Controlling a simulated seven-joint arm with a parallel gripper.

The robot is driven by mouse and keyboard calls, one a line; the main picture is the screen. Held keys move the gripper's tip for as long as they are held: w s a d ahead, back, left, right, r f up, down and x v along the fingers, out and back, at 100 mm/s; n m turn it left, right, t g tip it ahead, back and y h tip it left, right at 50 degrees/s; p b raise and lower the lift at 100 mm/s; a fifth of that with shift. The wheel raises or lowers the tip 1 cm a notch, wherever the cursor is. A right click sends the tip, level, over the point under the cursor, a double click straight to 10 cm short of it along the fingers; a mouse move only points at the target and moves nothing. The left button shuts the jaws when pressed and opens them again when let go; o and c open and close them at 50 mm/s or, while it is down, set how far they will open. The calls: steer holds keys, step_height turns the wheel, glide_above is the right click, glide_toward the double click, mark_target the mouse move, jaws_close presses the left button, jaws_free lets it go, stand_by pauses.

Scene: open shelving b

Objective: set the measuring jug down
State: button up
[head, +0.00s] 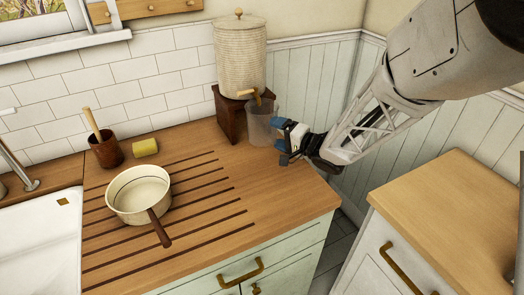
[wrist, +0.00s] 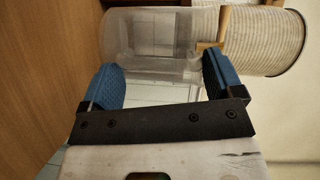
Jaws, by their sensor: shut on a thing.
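The measuring jug (head: 258,127) is clear and see-through and looks upright. It is at the right back of the wooden worktop, in front of the dispenser's tap. My gripper (head: 285,138) reaches in from the right and is shut on the jug's side with its blue fingers. In the wrist view, the jug (wrist: 150,35) lies between and beyond the two blue fingers of my gripper (wrist: 165,80). The jug's base is close to the worktop; I cannot tell whether it touches.
A ribbed dispenser (head: 240,55) stands on a dark wooden stand (head: 230,115) right behind the jug. A saucepan (head: 140,192), a yellow cylinder (head: 145,147) and a brown pot (head: 106,150) are to the left. The worktop (head: 270,185) in front of the jug is clear. A gap separates another counter (head: 450,205).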

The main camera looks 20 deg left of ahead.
mark_target(268, 142)
stand_by(0.4)
steer(key=shift+f, duration=2.45)
steer(key=shift+f, duration=0.1)
steer(key=o, duration=0.9)
steer(key=shift+s+d, duration=0.15)
steer(key=shift+d, duration=0.25)
steer(key=shift+v, duration=5.6)
